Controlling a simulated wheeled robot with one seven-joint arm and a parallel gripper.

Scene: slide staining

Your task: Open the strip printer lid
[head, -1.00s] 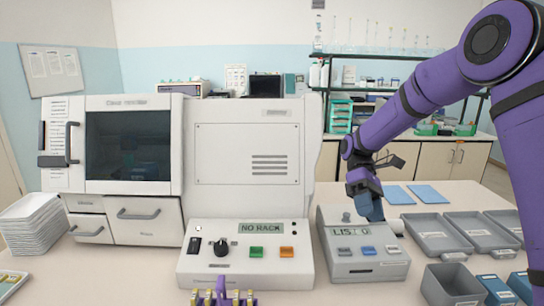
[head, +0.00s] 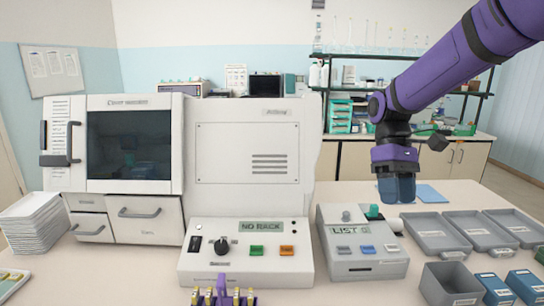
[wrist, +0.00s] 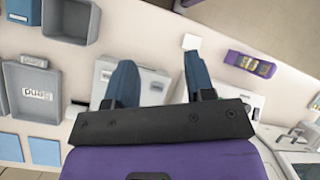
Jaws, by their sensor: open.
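The strip printer (head: 362,262) is a small light-grey box with a sloped front, a display reading "LIST", and a blue and a white button. A grey knob (head: 346,216), a green piece (head: 373,211) and a white roll-like part (head: 395,225) show at its top. I cannot make out the lid or tell its position. My gripper (head: 397,196) has blue fingers pointing down, and appears above and behind the printer's right side, apart from it. In the wrist view its two fingers (wrist: 158,57) stand wide apart with nothing held, and the printer (wrist: 152,88) shows between them.
A large white machine (head: 238,235) with a "NO RACK" display stands left of the printer. Grey trays (head: 436,236), a grey bin (head: 450,285) and blue boxes (head: 497,290) lie to the right. A purple rack (head: 222,297) sits in front. Blue mats (head: 432,194) lie behind.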

